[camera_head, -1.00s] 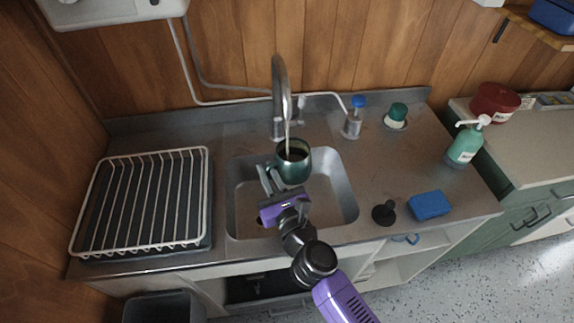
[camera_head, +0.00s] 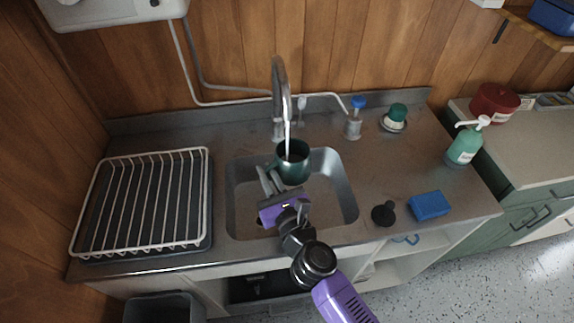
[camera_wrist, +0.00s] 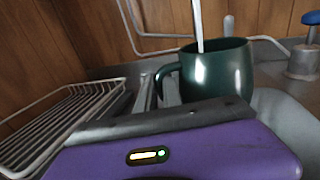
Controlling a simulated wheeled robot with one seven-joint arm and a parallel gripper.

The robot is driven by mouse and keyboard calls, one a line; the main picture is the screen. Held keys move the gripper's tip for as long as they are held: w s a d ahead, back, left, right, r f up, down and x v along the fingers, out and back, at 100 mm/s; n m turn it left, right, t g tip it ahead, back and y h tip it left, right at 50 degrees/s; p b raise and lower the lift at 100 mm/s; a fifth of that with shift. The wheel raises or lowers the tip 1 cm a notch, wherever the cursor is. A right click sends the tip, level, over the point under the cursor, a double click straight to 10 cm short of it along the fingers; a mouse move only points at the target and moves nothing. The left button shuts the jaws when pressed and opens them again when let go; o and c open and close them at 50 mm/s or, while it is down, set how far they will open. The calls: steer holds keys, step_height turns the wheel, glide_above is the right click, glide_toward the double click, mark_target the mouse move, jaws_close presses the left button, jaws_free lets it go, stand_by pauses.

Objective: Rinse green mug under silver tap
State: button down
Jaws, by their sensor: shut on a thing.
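The green mug (camera_head: 293,168) is held upright over the sink basin (camera_head: 340,185), below the silver tap (camera_head: 280,90). A pale stream of water runs from the tap's spout into the mug's mouth. My gripper (camera_head: 268,182) is shut on the mug at its left, handle side. In the wrist view the dark green mug (camera_wrist: 217,72) stands beyond my purple gripper body, with its handle at the left and the stream (camera_wrist: 198,25) entering from above. The fingertips are partly hidden there, and the mug's inside is hard to see.
A white wire dish rack (camera_head: 140,200) stands left of the sink. Right of it are a black plunger-like stopper (camera_head: 384,213), a blue sponge (camera_head: 430,205), a green soap bottle (camera_head: 464,146), a blue-topped dispenser (camera_head: 354,120) and a green-topped brush (camera_head: 397,115). Counter between them is clear.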

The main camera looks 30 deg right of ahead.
steer(key=s, duration=0.8)
steer(key=shift+d+b, duration=0.4)
steer(key=shift+d, duration=0.05)
stand_by(0.4)
steer(key=shift+r, duration=0.1)
stand_by(1.1)
steer(key=s+r+p, duration=0.2)
steer(key=s+r, duration=0.2)
steer(key=s, duration=0.1)
steer(key=shift+d+p, duration=0.25)
steer(key=shift+p, duration=0.05)
steer(key=shift+f, duration=0.1)
stand_by(0.7)
